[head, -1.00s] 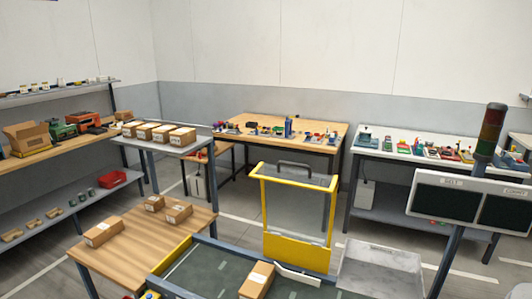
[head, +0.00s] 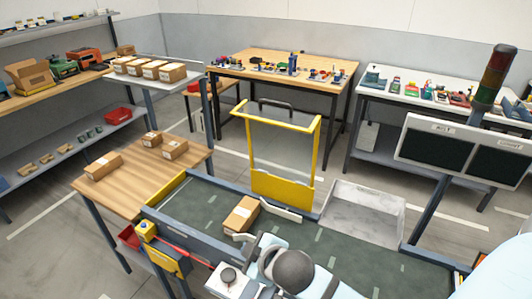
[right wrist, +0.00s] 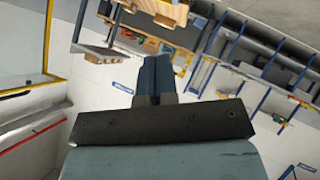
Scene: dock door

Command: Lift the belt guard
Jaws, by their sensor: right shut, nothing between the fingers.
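The belt guard (head: 283,186) is a clear panel in a yellow frame with a solid yellow lower part and a black handle (head: 278,104) on top. It stands upright at the far side of the dark green belt (head: 320,243). In the right wrist view, a yellow-edged pane (right wrist: 22,40) at the left edge looks like part of the guard. My right gripper (right wrist: 159,68) is shut and empty there, apart from that pane. In the head view, part of my arm reaches over the near side of the belt; its fingertips are not clear. My left gripper cannot be seen.
A carton (head: 241,214) lies on the belt left of my arm. A grey tray (head: 362,213) is right of the guard. A wooden table (head: 130,190) with cartons stands left. A signal tower (head: 490,82) and dark display panels (head: 466,150) stand right.

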